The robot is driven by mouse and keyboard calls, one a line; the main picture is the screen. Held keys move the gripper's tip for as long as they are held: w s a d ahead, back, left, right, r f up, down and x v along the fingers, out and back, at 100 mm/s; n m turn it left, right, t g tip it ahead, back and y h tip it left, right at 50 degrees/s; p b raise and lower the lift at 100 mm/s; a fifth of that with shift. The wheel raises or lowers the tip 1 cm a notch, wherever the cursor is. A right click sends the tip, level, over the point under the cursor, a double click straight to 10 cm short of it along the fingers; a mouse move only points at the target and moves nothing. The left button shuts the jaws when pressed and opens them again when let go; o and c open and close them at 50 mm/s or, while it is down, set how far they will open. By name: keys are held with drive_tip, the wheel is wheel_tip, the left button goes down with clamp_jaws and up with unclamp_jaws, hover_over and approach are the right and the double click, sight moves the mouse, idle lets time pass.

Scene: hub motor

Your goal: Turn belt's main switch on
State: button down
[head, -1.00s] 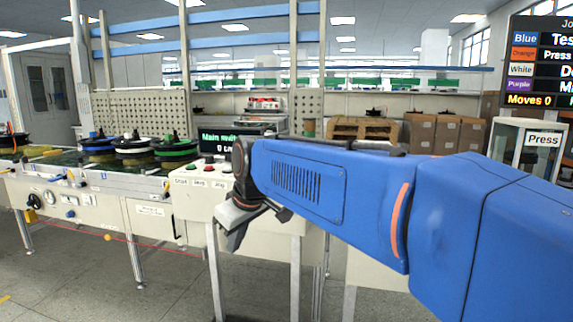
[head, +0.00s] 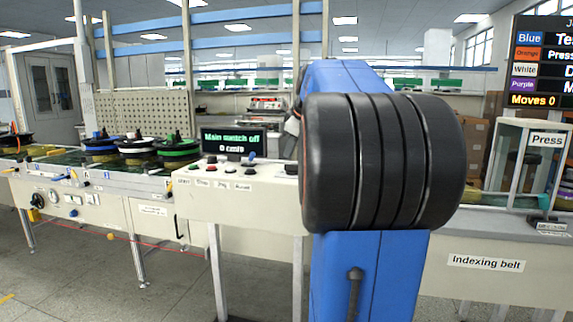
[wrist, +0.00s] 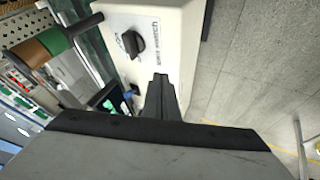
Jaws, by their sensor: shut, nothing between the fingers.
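A black rotary knob (wrist: 131,43) sits on the light end face of a cabinet in the wrist view, taken as the main switch. Lettering beside it appears upside down and is hard to read. My gripper (wrist: 161,80) is shut and empty, its tips below and right of the knob in the picture and apart from it. In the head view the gripper is hidden behind my arm. A display (head: 233,143) on the console reads "Main switch off" and "0 cm/s".
The console (head: 240,185) carries several buttons. The indexing belt's labelled front (head: 486,263) lies right of my arm. A press booth (head: 535,165) stands at the right. Open floor (wrist: 250,70) lies right.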

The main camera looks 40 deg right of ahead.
sight(293, 169)
drive_tip(key=shift+d+r, duration=0.3)
drive_tip(key=shift+d, duration=0.6)
drive_tip(key=shift+f, duration=0.1)
drive_tip(key=x, duration=0.9)
drive_tip(key=shift+w+d+f, duration=0.2)
drive_tip(key=shift+w+d, duration=0.25)
drive_tip(key=shift+d, duration=0.15)
drive_tip(key=shift+w+d+f, duration=0.15)
drive_tip(key=shift+w+d, duration=0.3)
drive_tip(key=shift+d, duration=0.15)
drive_tip(key=shift+w+d, duration=0.35)
drive_tip(key=shift+d, duration=0.3)
